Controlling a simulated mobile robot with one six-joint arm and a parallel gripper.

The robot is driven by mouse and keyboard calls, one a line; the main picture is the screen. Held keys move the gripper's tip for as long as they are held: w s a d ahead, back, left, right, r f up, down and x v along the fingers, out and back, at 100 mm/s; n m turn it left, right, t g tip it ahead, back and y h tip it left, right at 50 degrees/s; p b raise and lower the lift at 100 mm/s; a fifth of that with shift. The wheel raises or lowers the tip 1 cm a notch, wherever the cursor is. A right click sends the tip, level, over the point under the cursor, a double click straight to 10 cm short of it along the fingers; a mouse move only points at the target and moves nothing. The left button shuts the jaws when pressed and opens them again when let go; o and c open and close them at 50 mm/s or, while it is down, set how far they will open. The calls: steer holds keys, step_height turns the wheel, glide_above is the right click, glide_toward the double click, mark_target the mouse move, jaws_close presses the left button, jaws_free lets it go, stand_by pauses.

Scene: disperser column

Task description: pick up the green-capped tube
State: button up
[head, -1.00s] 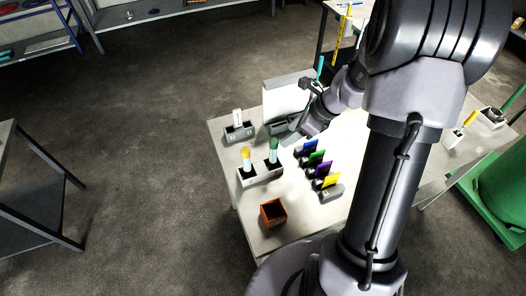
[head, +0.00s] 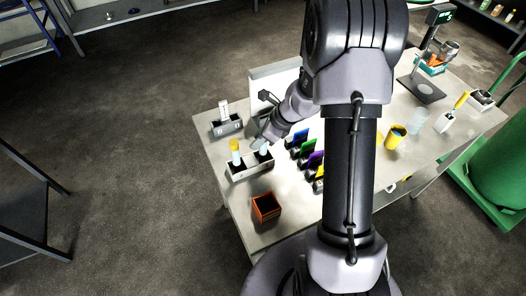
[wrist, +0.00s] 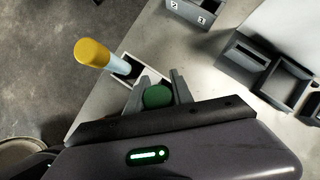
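The green-capped tube stands in the right slot of a grey two-slot rack (head: 240,174). In the wrist view its green cap (wrist: 157,97) sits between the two fingers of my gripper (wrist: 161,80). The fingers stand apart on either side of the cap, with a gap visible on the right; contact on the left is unclear. In the head view my gripper (head: 263,142) is over the rack's right slot and hides the cap; only the pale tube body (head: 264,151) shows. A yellow-capped tube (head: 235,150) stands upright in the left slot, and also shows in the wrist view (wrist: 95,55).
An orange open box (head: 266,208) stands in front of the rack. A grey holder with a white piece (head: 226,124) is behind it. Several coloured cards in holders (head: 303,145) stand to the right. A yellow cup (head: 395,138) is farther right.

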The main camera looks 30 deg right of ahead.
jaws_close()
step_height(320, 180, up, 26)
steer(key=p, duration=1.8)
steer(key=shift+c, duration=0.4)
jaws_free()
jaws_close()
